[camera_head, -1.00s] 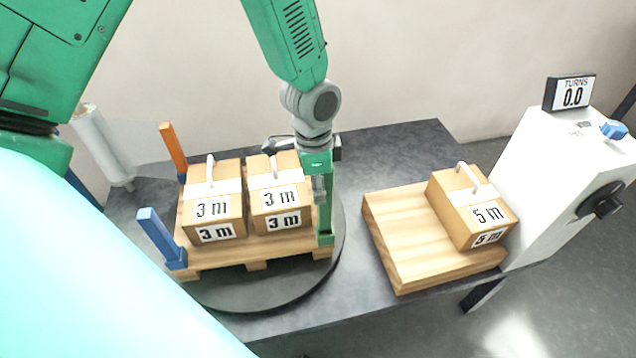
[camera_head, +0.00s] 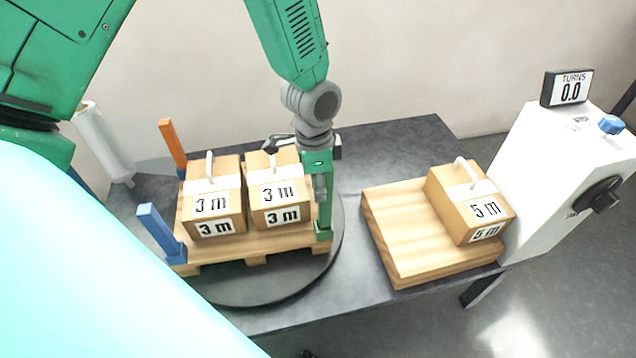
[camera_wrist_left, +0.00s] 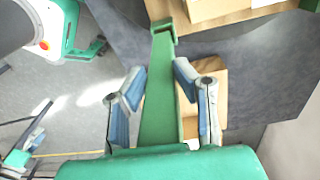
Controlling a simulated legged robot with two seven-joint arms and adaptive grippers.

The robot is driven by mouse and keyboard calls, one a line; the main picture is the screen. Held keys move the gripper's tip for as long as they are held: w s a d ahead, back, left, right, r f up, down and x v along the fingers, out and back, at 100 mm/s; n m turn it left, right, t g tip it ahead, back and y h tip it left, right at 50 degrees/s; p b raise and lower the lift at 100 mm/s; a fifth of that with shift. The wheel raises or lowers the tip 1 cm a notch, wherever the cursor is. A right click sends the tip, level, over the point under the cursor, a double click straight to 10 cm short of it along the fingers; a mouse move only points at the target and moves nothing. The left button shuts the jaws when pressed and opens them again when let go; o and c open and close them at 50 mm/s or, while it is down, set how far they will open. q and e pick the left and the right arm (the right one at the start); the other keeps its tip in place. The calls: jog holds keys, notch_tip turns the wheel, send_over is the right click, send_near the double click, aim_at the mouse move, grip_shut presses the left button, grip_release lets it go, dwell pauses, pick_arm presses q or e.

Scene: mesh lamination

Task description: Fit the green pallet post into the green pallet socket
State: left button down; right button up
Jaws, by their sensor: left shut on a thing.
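The green post (camera_wrist_left: 158,110) stands about upright at the front right corner of the pallet (camera_head: 290,244). My left gripper (camera_head: 322,158) is shut on its upper part; in the left wrist view the blue-padded fingers (camera_wrist_left: 158,88) flank it. The green socket (camera_head: 323,232) is at that corner and also shows in the left wrist view (camera_wrist_left: 163,28). The post's lower end meets the socket; how deep it sits I cannot tell. My right gripper is not in view.
Two boxes marked 3 m (camera_head: 214,205) stand on the pallet, close left of the post. A blue post (camera_head: 158,230) and an orange post (camera_head: 171,142) stand at its left corners. The pallet rests on a dark turntable (camera_head: 262,292). A 5 m box (camera_head: 474,208) sits on a wooden platform (camera_head: 405,235) at right.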

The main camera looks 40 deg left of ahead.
aim_at(319, 213)
pick_arm(q)
jog(key=shift+a+p, duration=0.1)
jog(key=shift+p, duration=0.65)
dwell(1.1)
jog(key=shift+f+b, duration=1.25)
jog(key=shift+f, duration=1.3)
jog(key=c, duration=1.2)
grip_release()
jog(key=shift+r, duration=0.15)
jog(key=r, duration=1.1)
jog(key=shift+a+r, duration=0.35)
jog(key=shift+a, duration=0.05)
